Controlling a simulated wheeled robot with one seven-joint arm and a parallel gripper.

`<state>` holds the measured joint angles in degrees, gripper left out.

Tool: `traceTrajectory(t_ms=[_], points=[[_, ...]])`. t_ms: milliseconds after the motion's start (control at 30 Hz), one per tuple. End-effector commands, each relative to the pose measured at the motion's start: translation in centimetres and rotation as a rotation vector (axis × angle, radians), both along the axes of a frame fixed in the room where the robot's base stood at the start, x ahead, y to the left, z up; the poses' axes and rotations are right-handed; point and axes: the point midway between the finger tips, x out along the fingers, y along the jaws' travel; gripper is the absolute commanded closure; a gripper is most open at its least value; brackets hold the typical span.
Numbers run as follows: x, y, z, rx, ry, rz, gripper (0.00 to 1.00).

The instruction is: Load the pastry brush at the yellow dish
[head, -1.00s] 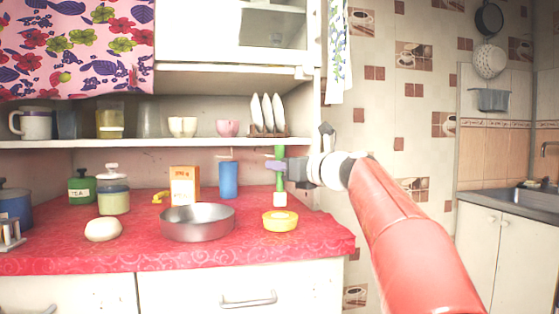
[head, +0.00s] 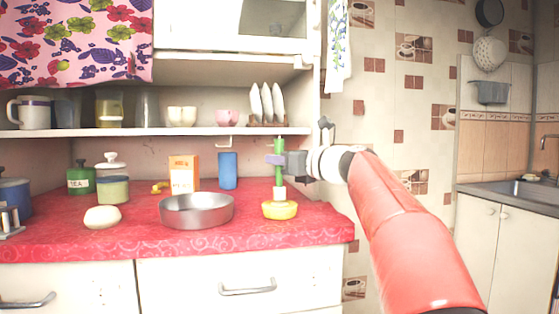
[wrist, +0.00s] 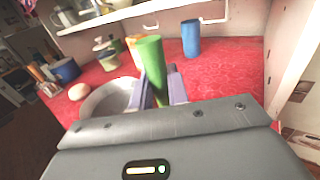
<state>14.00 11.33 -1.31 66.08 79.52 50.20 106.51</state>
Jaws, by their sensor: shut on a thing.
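The pastry brush has a green handle (head: 279,176) and a pale head pointing down. My gripper (head: 275,159) is shut on the handle and holds the brush upright. The yellow dish (head: 280,210) sits on the red counter near its right end. The brush head is down at the dish, its lower end over or in the dish's middle; I cannot tell whether it touches the bottom. In the wrist view the green handle (wrist: 152,65) stands between my gripper's purple fingers (wrist: 160,88), and the yellow dish is hidden.
A metal pan (head: 197,211) stands just left of the dish, with a dough ball (head: 102,217) further left. A blue cup (head: 228,170) and an orange-and-white box (head: 184,173) stand behind. The shelf (head: 200,131) runs above the counter's back.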

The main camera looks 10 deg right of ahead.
Motion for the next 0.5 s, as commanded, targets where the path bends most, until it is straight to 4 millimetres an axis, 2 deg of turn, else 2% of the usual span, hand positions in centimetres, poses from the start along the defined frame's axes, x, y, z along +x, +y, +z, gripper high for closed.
traceTrajectory(t_ms=[500], points=[[-0.01,-0.01,-0.6,0.001,-0.001,0.0,1.0]])
